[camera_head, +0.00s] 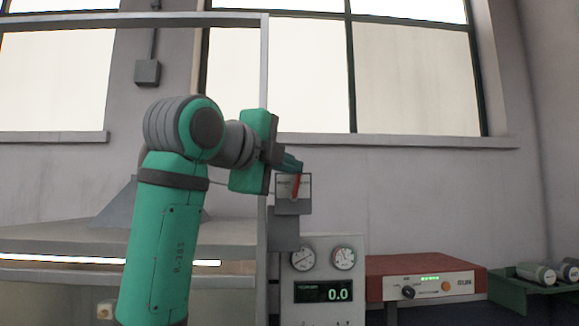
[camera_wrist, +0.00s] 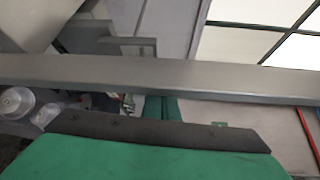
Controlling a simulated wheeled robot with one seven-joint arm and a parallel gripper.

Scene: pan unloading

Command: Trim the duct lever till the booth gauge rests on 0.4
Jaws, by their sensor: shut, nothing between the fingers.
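The duct lever (camera_head: 296,187) is a red handle on a small grey box fixed to the grey post. It stands nearly upright. The booth gauge (camera_head: 323,292) is a digital display on a pale panel and reads 0.0. My gripper (camera_head: 297,166) is shut with nothing in it, its green fingertips at the top of the lever. I cannot tell whether they touch it. In the wrist view my green fingers (camera_wrist: 162,108) show partly behind a grey bar; the lever is not clearly seen there.
Two round dials (camera_head: 303,258) sit above the display. A red-topped unit (camera_head: 420,277) with a knob stands to the right, and a green tray (camera_head: 520,285) with canisters lies beyond it. A grey frame post (camera_head: 263,90) stands close beside my gripper.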

